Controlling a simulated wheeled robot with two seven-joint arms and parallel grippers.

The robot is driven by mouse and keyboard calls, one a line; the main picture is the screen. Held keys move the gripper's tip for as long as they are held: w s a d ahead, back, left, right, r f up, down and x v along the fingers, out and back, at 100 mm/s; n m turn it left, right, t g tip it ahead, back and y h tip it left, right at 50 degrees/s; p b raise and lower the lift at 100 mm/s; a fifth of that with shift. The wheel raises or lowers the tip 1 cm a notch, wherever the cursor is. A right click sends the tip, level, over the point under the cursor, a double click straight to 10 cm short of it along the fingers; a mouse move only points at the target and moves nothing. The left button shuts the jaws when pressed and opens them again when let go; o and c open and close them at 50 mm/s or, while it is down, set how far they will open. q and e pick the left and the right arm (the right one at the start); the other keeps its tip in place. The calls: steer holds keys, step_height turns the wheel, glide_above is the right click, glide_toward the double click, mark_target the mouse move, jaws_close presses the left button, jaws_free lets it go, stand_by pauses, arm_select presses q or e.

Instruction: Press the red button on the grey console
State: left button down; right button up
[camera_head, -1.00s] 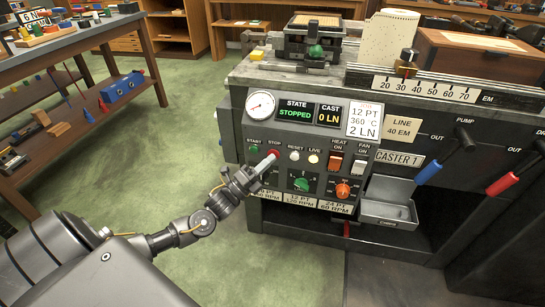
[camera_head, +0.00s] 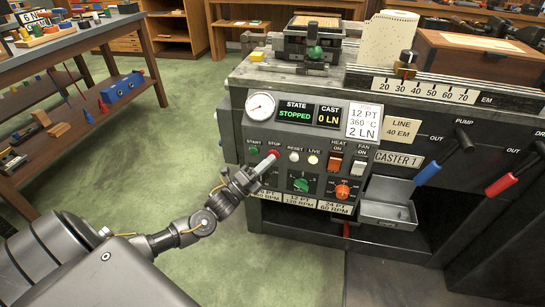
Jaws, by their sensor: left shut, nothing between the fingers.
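The grey console (camera_head: 320,178) stands on the front of the caster, with a round gauge and displays reading STOPPED and 0 LN. The red button (camera_head: 274,154), under the label STOP, is on its left part, right of the green START button (camera_head: 254,150). My left gripper (camera_head: 270,160) is shut and empty, with its fingertips at the red button. The tips cover the lower part of the button, and I cannot tell whether they touch it. My right gripper is not in view.
Right of the red button are the RESET and LIVE lights (camera_head: 313,159), an orange HEAT switch (camera_head: 335,162) and a white FAN switch (camera_head: 359,167). A green knob (camera_head: 301,184) and an orange knob (camera_head: 343,191) sit below. Open green floor (camera_head: 190,110) lies to the left.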

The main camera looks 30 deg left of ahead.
arm_select(q)
steer(key=s+d+p, duration=0.2)
steer(key=s+p, duration=0.1)
steer(key=s, duration=0.2)
steer(key=shift+s, duration=0.4)
stand_by(0.7)
